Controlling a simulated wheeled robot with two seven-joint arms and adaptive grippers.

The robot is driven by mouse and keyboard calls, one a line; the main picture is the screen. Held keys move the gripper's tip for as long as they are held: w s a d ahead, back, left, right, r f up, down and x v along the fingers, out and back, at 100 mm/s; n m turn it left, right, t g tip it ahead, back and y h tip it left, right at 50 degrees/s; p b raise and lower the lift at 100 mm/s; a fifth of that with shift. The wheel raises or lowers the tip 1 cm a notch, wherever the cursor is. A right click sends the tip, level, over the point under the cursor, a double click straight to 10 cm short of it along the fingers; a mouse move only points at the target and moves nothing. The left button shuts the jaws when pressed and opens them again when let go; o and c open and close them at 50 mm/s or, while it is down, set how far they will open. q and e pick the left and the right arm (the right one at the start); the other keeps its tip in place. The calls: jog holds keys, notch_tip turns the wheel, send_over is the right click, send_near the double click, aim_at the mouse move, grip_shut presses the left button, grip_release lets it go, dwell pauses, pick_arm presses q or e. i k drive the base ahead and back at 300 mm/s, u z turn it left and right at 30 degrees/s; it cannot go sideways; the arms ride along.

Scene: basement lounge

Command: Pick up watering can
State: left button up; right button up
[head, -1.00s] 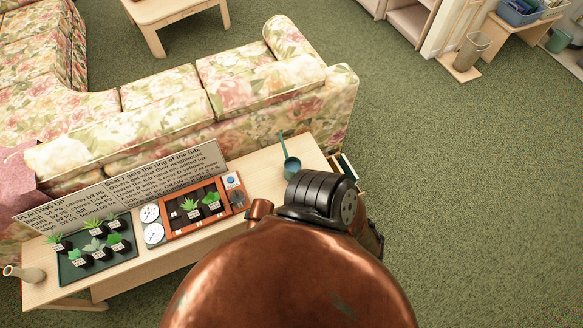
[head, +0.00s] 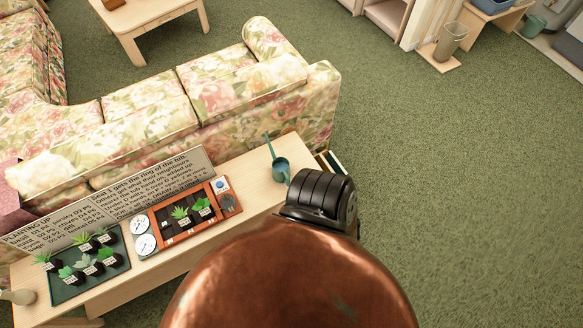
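A small teal vessel (head: 281,168) with a long thin straight stem stands near the right end of the pale wooden table (head: 256,188). It looks like the watering can, but I cannot tell whether the stem is a spout or a handle. Its stem points up and slightly left in the picture. Nothing holds it. My copper body part and a black ribbed part of mine fill the lower middle, just below and right of it. Neither gripper's fingers show.
The table holds a seedling tray (head: 86,268), a red-framed planter (head: 181,217), two white dials and a text board (head: 115,200). A pale jug-like object (head: 20,297) is at its left end. A floral sofa (head: 150,115) stands behind. The carpet (head: 450,180) at right is clear.

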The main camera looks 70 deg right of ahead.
aim_at(282, 173)
jog(key=z, duration=2.3)
